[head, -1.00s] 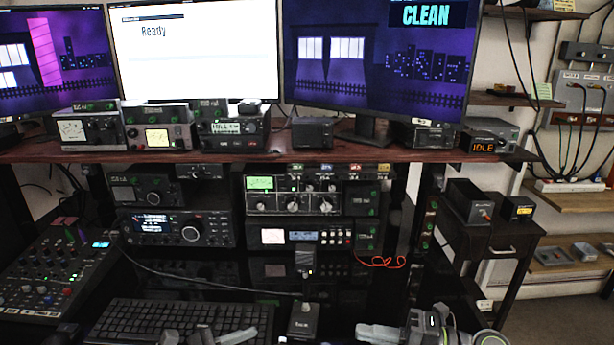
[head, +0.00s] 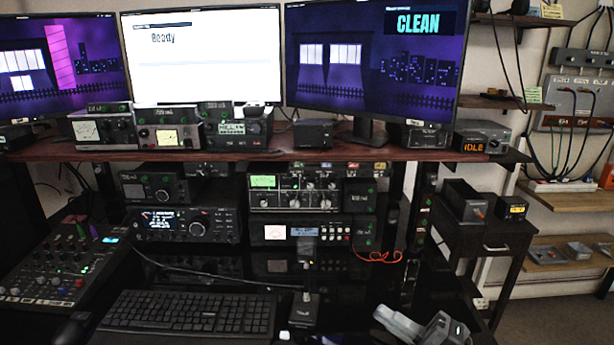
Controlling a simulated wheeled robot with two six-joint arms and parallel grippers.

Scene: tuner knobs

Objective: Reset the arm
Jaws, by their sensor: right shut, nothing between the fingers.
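My right gripper (head: 384,318) is shut and empty. It is low in the head view, right of the small black key unit (head: 303,311) and apart from it. My left gripper is out of view. The tuner unit with several knobs (head: 297,200) stands on the lower shelf level, with a lit green meter at its left. Left of it is a black radio (head: 180,225) with a lit display and a large round knob (head: 197,229). No gripper is at any knob.
A keyboard (head: 190,312) lies on the black desk, with a mixer (head: 62,265) at its left. A red cable (head: 378,257) lies right of the lower units. Monitors (head: 372,62) stand on the wooden shelf. A dark side table (head: 490,237) is at right.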

